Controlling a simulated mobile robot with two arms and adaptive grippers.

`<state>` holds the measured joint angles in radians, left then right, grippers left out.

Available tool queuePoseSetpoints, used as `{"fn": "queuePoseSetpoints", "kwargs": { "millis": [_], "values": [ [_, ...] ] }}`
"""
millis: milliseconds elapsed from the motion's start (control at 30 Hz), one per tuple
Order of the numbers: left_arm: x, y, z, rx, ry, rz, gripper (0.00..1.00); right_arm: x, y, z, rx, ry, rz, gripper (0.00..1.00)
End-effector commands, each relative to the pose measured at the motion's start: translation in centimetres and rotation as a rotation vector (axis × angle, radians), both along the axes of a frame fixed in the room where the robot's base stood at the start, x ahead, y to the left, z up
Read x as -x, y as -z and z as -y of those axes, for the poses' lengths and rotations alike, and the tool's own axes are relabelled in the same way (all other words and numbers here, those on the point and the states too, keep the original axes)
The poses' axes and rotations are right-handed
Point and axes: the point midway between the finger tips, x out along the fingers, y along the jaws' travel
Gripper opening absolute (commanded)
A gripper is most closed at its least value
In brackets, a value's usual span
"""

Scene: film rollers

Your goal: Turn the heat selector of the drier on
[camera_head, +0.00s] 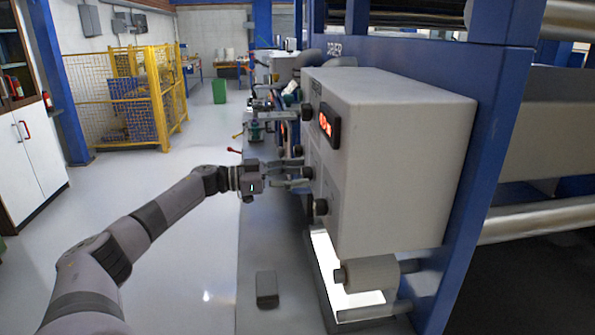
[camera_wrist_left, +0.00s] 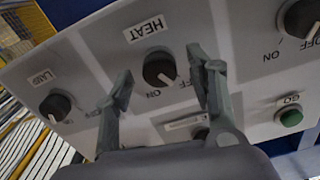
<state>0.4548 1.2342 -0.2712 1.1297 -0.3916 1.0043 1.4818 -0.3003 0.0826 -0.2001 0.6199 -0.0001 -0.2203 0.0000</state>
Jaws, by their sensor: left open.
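The drier's control box (camera_head: 400,140) is a grey cabinet on the right in the head view, with its panel facing left. In the left wrist view the panel appears upside down. The black heat selector (camera_wrist_left: 158,68) sits beside the label HEAT, with ON and OFF marked near it. Its white pointer mark appears turned toward the OFF side. My left gripper (camera_head: 297,177) reaches the panel from the left. In the left wrist view its open fingers (camera_wrist_left: 160,75) stand on either side of the selector, apparently without gripping it. My right gripper is out of view.
In the left wrist view, a LAMP knob (camera_wrist_left: 55,106) is at left, another ON/OFF knob (camera_wrist_left: 300,18) at upper right, and a green GO button (camera_wrist_left: 290,118) at right. A red display (camera_head: 326,125) is on the box. A blue post (camera_head: 490,150) stands beside it.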

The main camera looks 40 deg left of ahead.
Motion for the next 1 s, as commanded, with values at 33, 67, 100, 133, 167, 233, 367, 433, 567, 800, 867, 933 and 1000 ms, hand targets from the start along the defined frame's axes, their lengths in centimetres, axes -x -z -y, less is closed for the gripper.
{"fn": "queuePoseSetpoints", "kwargs": {
  "millis": [33, 67, 100, 133, 167, 233, 367, 433, 567, 800, 867, 933, 1000],
  "values": [
    [-0.19, -0.09, 0.14, 0.000, 0.000, 0.000, 0.51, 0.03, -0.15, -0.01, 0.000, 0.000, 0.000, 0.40],
    [-0.26, -0.06, 0.20, -0.001, 0.000, 0.001, 0.51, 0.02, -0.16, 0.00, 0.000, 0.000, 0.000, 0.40],
    [-0.32, -0.03, 0.25, -0.001, 0.000, 0.000, 0.51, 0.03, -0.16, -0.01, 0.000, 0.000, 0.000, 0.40],
    [-0.36, -0.01, 0.27, -0.001, 0.000, 0.000, 0.51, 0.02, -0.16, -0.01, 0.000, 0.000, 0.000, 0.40],
    [-0.37, 0.01, 0.28, -0.001, 0.000, 0.000, 0.51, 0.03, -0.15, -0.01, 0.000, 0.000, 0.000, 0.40],
    [-0.36, 0.04, 0.28, -0.001, 0.000, 0.000, 0.51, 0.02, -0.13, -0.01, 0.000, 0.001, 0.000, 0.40],
    [-0.34, 0.05, 0.26, -0.001, 0.000, 0.000, 0.49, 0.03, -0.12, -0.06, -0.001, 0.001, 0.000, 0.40],
    [-0.34, 0.05, 0.26, -0.001, 0.000, 0.000, 0.45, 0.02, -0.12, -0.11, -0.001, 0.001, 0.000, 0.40],
    [-0.33, 0.04, 0.26, -0.001, 0.000, 0.000, 0.36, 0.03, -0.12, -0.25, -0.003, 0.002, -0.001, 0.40],
    [-0.33, 0.04, 0.24, -0.001, 0.000, 0.000, 0.20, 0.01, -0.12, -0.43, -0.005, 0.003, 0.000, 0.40],
    [-0.32, 0.04, 0.24, -0.001, 0.000, 0.000, 0.16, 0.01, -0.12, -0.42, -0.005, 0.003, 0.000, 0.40],
    [-0.32, 0.03, 0.24, -0.001, 0.000, 0.000, 0.12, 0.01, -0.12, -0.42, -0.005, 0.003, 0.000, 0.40],
    [-0.32, 0.03, 0.24, -0.001, 0.000, 0.000, 0.07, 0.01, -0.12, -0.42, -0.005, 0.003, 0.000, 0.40]
  ]
}}
